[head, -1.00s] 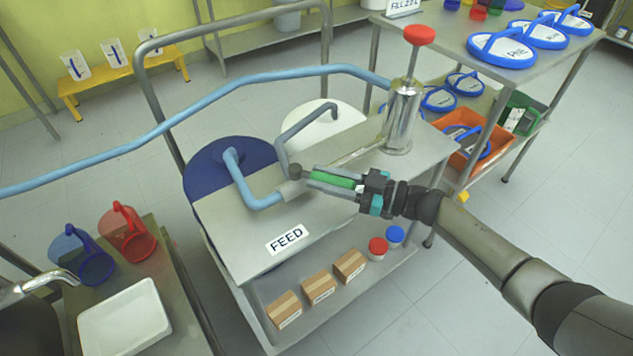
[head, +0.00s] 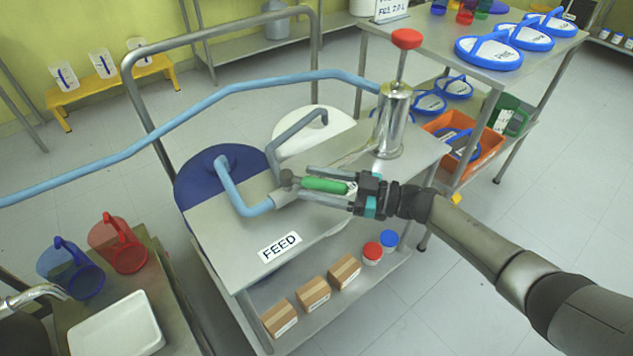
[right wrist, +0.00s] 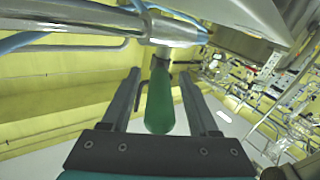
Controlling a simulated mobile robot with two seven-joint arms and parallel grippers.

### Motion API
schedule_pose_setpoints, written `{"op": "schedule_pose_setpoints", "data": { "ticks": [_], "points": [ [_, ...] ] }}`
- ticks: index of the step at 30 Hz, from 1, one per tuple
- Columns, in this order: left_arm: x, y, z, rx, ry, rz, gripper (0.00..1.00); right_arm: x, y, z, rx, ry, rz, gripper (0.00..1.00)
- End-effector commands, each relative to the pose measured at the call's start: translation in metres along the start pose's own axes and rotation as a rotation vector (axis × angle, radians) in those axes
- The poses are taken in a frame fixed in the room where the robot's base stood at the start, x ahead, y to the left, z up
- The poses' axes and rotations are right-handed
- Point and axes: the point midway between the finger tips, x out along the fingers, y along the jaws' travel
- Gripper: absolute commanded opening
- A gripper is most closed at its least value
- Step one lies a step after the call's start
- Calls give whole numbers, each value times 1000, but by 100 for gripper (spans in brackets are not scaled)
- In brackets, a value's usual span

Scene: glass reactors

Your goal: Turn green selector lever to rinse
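The green selector lever (head: 324,185) points right from the grey valve joint (head: 287,181) above the cart top. In the right wrist view the lever (right wrist: 160,105) sticks out from the metal pipe (right wrist: 175,31) toward my palm. My right gripper (head: 304,183) is around the lever, one finger on each side. In the right wrist view its fingers (right wrist: 160,76) stand apart, with a gap on both sides of the lever. A label for rinse cannot be made out. My left gripper is not in view.
The cart (head: 228,232) carries a FEED label (head: 280,246) and a steel pump with a red knob (head: 406,39). Boxes (head: 313,293) and jars (head: 372,252) stand on its lower shelf.

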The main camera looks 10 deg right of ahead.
Motion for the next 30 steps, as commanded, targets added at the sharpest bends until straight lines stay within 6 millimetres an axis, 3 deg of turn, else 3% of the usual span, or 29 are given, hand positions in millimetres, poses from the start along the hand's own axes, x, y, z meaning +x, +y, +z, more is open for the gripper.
{"op": "schedule_pose_setpoints", "data": {
  "ticks": [7, 11, 24, 30],
  "points": [
    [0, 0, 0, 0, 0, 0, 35, -1, 0, 0, 0, 0, 0, 61],
    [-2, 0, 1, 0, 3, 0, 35, -12, 1, 0, 0, -3, 2, 61],
    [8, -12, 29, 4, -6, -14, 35, -112, 1, 0, 0, -5, 3, 61],
    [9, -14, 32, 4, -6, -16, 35, -142, 0, 0, 0, -2, 0, 61]
  ]
}}
